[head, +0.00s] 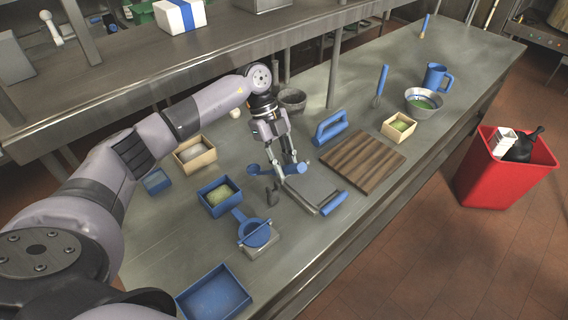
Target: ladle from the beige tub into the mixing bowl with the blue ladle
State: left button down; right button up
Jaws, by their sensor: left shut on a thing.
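My left gripper (286,174) is shut on the blue ladle (297,168), held above the counter near the grey board. The ladle's rounded end (254,169) points left; what it holds is too small to tell. Two beige tubs show: one (207,160) with pale contents, left of the gripper, and a smaller one (398,136) with green contents, right of the wooden board. The metal mixing bowl (410,99), with something green inside, stands far right of the gripper. My right gripper is not in view.
A blue tub (208,207) with yellow-green contents and a blue press-like tool (255,232) stand near the gripper. A grey board (315,190), wooden board (362,160), blue-handled tool (330,127) and blue jug (436,78) are on the counter. A shelf (150,75) overhangs the back.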

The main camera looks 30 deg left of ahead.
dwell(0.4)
pick_arm(q)
notch_tip(320, 180, up, 4)
jog(key=p, duration=0.3)
jog(key=shift+f+p, duration=0.1)
jog(key=shift+p, duration=0.2)
jog(key=shift+f, duration=0.1)
